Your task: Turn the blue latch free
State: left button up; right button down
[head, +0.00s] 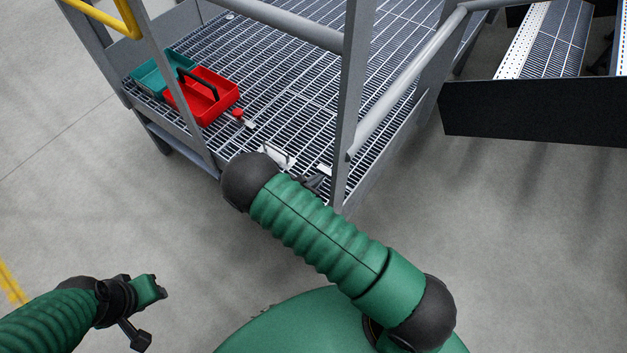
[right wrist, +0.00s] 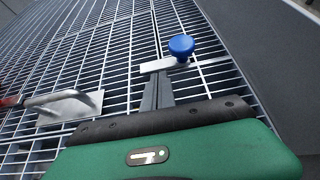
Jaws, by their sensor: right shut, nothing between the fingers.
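The blue latch shows in the right wrist view as a round blue knob (right wrist: 181,46) on a pale flat bar (right wrist: 160,66) over the grating. My right gripper (right wrist: 157,80) is shut and empty, its grey fingers close together. The fingertips are just below the bar in that view, down and left of the knob; I cannot tell whether they touch it. In the head view my right gripper (head: 316,182) is partly hidden behind my arm and a railing post, and the blue knob cannot be made out. My left gripper (head: 150,310) hangs at lower left, away from the catwalk; its jaw state is unclear.
A red open box (head: 222,92) with a dark handle and a teal box (head: 150,76) stand on the grating (head: 290,75). A red knob (head: 238,114) is near them. A metal plate with a handle (right wrist: 70,104) lies left of my right gripper. Railing posts (head: 350,90) stand close to my right arm.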

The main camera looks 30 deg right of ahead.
jog(key=shift+w+d+f, duration=0.1)
jog(key=shift+w+d, duration=0.3)
jog(key=shift+d, duration=0.1)
pick_arm(q)
jog(key=shift+w+d, duration=0.4)
jog(key=shift+d, duration=0.1)
pick_arm(e)
jog(key=shift+s+d, duration=0.1)
jog(key=shift+d, duration=0.05)
pick_arm(q)
jog(key=shift+a+f, duration=0.15)
jog(key=shift+f, duration=0.1)
